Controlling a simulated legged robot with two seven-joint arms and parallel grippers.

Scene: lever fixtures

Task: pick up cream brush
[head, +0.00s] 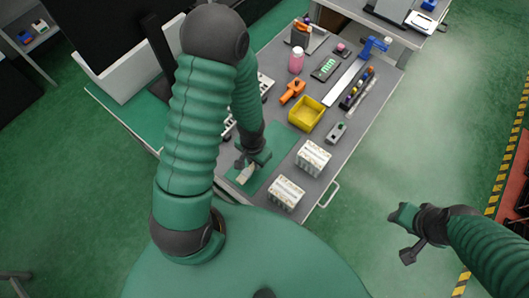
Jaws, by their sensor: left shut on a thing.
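The cream brush (246,174) is on or just above a green mat (262,172) on the grey table, partly hidden by my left gripper. My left gripper (249,162) is over the mat, shut on the brush; the small size keeps the exact grip from showing. My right gripper (401,236) is out over the green floor to the right of the table, apart from everything, with its two fingers spread and nothing between them.
Two white boxes (313,157) (286,193) stand right of the mat. A yellow bin (306,113), an orange tool (292,91), a pink bottle (296,60) and a grey switch box (336,132) are farther back. A blue-ended lever fixture (372,47) stands at the far right.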

